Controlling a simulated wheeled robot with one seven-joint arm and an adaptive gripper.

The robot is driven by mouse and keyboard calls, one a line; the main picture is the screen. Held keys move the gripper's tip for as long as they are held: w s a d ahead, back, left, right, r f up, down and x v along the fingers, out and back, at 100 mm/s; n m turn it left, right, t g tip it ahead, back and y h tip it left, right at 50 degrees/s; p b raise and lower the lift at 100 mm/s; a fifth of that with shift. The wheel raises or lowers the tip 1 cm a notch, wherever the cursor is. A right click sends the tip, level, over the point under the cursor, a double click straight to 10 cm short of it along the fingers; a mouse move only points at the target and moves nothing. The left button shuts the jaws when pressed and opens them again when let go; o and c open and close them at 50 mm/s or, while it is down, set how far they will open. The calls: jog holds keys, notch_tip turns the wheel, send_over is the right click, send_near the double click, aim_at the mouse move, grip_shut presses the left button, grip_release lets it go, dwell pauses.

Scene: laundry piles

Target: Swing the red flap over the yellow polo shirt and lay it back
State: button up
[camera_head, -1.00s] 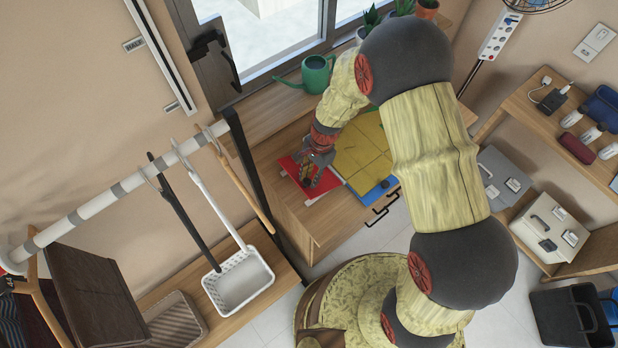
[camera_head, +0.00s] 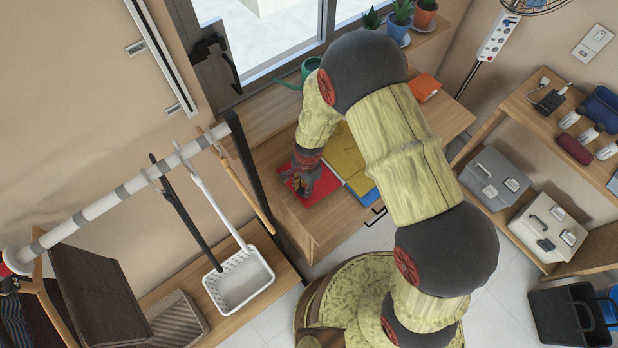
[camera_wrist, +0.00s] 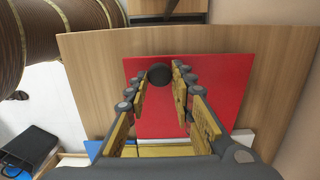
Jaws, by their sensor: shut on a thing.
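The red flap (camera_head: 325,186) lies at the left end of the wooden top, left of the yellow polo shirt (camera_head: 345,152). In the wrist view the flap (camera_wrist: 215,90) is a flat red panel with a round black knob (camera_wrist: 160,75) standing on it. My gripper (camera_wrist: 159,80) is shut on this knob, with one finger on each side. In the head view my gripper (camera_head: 302,180) is low over the flap and hides part of it. My arm hides part of the shirt; a yellow strip (camera_wrist: 165,151) shows below the flap in the wrist view.
A blue panel (camera_head: 361,183) edges the shirt. A green watering can (camera_head: 309,68) and potted plants (camera_head: 400,20) stand near the window. An orange item (camera_head: 424,87) lies at the back right. A clothes rail (camera_head: 105,200) with hangers is at left.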

jog(key=shift+s+a+f+p, duration=0.15)
jog(key=shift+s+f+p, duration=0.1)
jog(key=shift+f+p, duration=0.2)
jog(key=shift+s+a+f+t+h+p, duration=0.1)
jog(key=shift+f+h+p, duration=0.1)
jog(key=shift+f, duration=0.3)
jog(key=shift+s+a+f+t+h+p, duration=0.1)
jog(key=shift+f+p, duration=0.05)
jog(key=shift+f, duration=0.35)
jog(key=shift+s+f+t+h+p, duration=0.1)
jog(key=shift+f+p, duration=0.1)
jog(key=shift+f, duration=0.3)
jog(key=shift+c, duration=0.2)
jog(key=o, duration=0.7)
jog(key=shift+f, duration=0.15)
jog(key=shift+c, duration=0.2)
jog(key=shift+o, duration=0.4)
jog(key=shift+w+a+r+p, duration=0.1)
jog(key=shift+r+p, duration=1)
jog(key=shift+r, duration=0.8)
jog(key=shift+w+r+p, duration=0.1)
jog(key=shift+r+p, duration=0.95)
jog(key=shift+r, duration=0.8)
